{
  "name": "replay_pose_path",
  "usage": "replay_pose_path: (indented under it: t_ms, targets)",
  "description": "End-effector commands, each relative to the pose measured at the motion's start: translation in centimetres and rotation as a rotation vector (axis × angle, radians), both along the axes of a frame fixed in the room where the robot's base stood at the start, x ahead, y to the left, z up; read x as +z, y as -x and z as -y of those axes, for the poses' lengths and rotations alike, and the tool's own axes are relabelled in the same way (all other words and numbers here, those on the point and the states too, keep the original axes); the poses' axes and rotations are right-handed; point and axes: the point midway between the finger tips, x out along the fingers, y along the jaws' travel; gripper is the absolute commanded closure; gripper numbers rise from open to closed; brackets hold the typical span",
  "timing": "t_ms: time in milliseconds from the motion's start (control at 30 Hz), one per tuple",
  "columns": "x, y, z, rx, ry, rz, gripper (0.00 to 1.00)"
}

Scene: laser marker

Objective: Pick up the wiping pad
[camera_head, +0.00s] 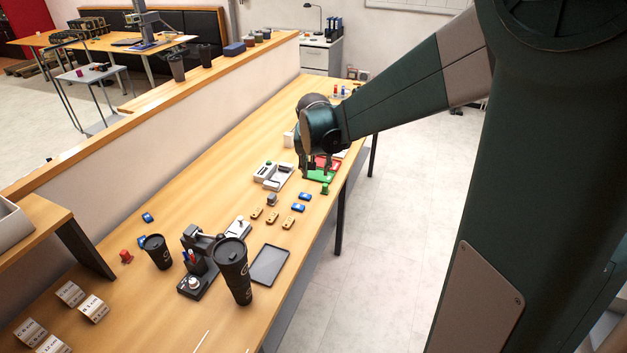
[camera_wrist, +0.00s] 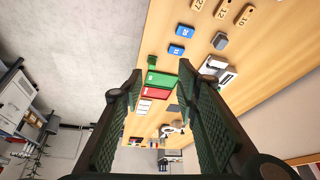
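I cannot tell for sure which thing is the wiping pad. A small grey block (camera_head: 271,199) stands on the table near the tags, and it also shows in the wrist view (camera_wrist: 220,41). A small green block (camera_head: 325,188) sits by the green tray (camera_head: 319,176); in the wrist view the green block (camera_wrist: 152,61) is just beyond my fingertips. A dark flat piece (camera_wrist: 173,108) lies near the red tray (camera_wrist: 155,93). My gripper (camera_head: 314,168) is over the trays, fingers pointing down. In the wrist view my gripper (camera_wrist: 160,76) is open and empty.
A white fixture (camera_head: 272,175) stands left of the trays. Blue tags (camera_head: 299,208) and wooden tags (camera_head: 272,218) lie nearer. The aisle floor is clear.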

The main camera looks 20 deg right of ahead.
Motion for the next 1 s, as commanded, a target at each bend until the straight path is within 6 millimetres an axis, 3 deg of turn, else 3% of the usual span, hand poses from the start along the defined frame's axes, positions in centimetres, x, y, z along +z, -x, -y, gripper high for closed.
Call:
replay_pose_path:
  t_ms: [600,1000]
  targets:
    - [-8.8,-8.2,5.2,-0.157,-0.007,-0.036,0.68]
    - [-14.3,-11.4,7.8,-0.239,-0.008,-0.052,0.68]
